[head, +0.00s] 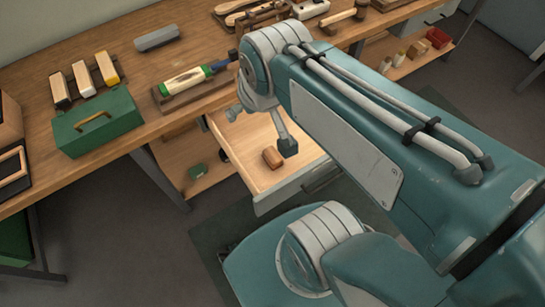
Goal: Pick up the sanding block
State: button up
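A small brown block (272,157), which looks like the sanding block, lies in the open drawer (240,160) under the bench. My gripper (262,132) hangs over the drawer, above and close to the block, pointing down. One dark fingertip shows just above and right of the block. A grey part to the left looks like the other finger, spread apart. The gripper looks open, with nothing seen between the fingers. My arm hides part of the gripper and the drawer's right side.
A lower shelf (185,165) is left of the drawer.

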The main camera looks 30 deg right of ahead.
jog(key=w+d+f+g, duration=0.2)
jog(key=w+d+f, duration=0.1)
jog(key=w+f, duration=0.4)
jog(key=g, duration=0.3)
send_over(273, 155)
notch_tip(273, 155, down, 27)
jog(key=shift+w+a+f, duration=0.1)
jog(key=shift+a, duration=0.05)
notch_tip(273, 155, down, 11)
jog(key=shift+f, duration=0.1)
jog(key=c, duration=1.3)
notch_tip(273, 155, up, 10)
jog(key=shift+r, duration=0.1)
